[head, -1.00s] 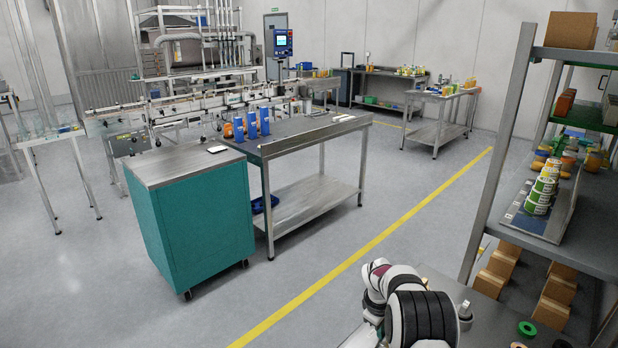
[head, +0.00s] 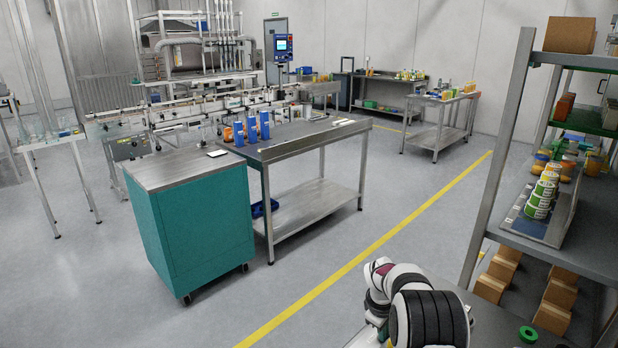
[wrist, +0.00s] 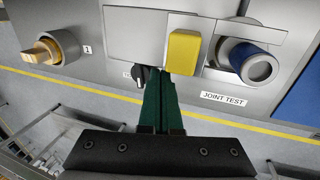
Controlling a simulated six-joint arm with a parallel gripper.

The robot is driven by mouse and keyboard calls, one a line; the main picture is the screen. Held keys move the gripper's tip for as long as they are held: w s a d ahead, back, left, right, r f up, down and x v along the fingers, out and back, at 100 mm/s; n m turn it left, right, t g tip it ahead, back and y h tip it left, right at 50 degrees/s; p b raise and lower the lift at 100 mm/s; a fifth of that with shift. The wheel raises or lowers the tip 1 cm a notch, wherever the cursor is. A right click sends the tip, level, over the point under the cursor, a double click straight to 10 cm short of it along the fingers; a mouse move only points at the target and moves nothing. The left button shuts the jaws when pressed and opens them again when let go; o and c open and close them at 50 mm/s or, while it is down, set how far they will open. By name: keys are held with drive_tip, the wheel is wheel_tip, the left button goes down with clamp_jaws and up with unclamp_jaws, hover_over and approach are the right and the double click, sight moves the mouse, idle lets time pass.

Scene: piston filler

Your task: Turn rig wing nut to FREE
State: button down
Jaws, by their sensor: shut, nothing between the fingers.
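In the wrist view my gripper (wrist: 172,82) has its two green fingers together, with nothing between them. The fingertips point at a grey panel, just below a yellow block (wrist: 184,52). A small black knob (wrist: 139,77) sits just left of the fingers; its label is partly hidden. A brass winged piece (wrist: 46,49), which looks like the wing nut, sticks out on the left, well apart from the fingers. I cannot read FREE anywhere. The head view shows my arm at bottom right, but not the fingers or this panel.
A blue cylinder (wrist: 251,63) stands out from the panel on the right, above a JOINT TEST label (wrist: 223,99). In the head view, a grey shelf rack (head: 497,150) rises right of my arm. A teal cabinet (head: 205,235) stands left, with open floor between.

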wheel_tip(320, 180, up, 4)
drive_tip(key=shift+f, duration=0.1)
drive_tip(key=f+m, duration=0.2)
drive_tip(key=m, duration=0.4)
drive_tip(key=w+a+f+m+t+h, duration=0.1)
drive_tip(key=f+m, duration=0.1)
drive_tip(key=m, duration=0.4)
drive_tip(key=a+f+m+t+h, duration=0.1)
drive_tip(key=f+m, duration=0.1)
drive_tip(key=m, duration=0.4)
drive_tip(key=shift+w+f, duration=0.2)
drive_tip(key=shift+w, duration=0.15)
drive_tip(key=shift+w+d, duration=0.1)
drive_tip(key=shift+d, duration=0.15)
